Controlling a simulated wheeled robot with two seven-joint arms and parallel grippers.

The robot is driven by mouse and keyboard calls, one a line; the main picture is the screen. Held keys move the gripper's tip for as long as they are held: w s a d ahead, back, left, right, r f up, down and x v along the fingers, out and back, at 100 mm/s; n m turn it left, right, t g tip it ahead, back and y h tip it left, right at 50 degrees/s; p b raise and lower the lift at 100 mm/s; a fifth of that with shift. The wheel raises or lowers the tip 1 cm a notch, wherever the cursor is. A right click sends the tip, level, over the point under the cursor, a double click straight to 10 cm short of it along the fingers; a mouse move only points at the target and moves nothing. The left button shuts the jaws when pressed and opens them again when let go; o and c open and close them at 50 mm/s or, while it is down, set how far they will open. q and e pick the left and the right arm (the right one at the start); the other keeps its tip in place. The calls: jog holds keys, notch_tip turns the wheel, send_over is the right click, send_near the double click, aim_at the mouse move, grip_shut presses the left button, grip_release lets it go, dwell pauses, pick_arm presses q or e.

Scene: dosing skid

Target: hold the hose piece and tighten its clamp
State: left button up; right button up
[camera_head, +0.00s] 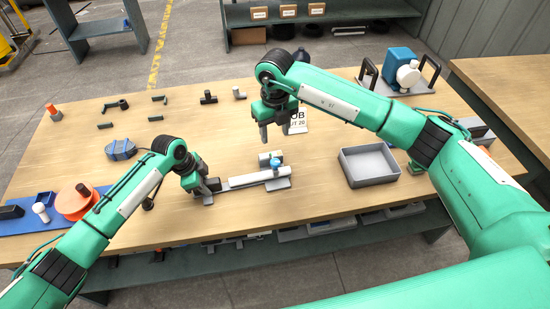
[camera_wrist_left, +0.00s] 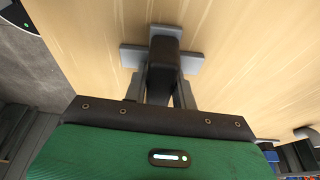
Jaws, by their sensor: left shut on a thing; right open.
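A white tube (camera_head: 258,178) lies on the table, with a blue-topped clamp fitting (camera_head: 275,163) near its right end on a grey support. A dark piece (camera_head: 213,185), apparently the hose piece, sits at the tube's left end. My left gripper (camera_head: 203,190) is shut on it; the left wrist view shows the dark piece (camera_wrist_left: 165,52) between the fingers, over a grey cross-shaped base (camera_wrist_left: 132,54). How the piece meets the tube is hidden. My right gripper (camera_head: 277,135) is open and empty, beyond the blue clamp fitting and apart from it.
A grey tray (camera_head: 368,181) stands to the right. A blue-and-white pump unit (camera_head: 405,70) is at the back right. An orange reel (camera_head: 77,203) is on a blue mat at the left. Several dark fittings (camera_head: 118,106) lie at the back. The table front is clear.

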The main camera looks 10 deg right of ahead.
aim_at(275, 162)
jog(key=shift+n, duration=0.9)
notch_tip(275, 162, down, 12)
jog(key=shift+f, duration=0.1)
jog(key=c, duration=1)
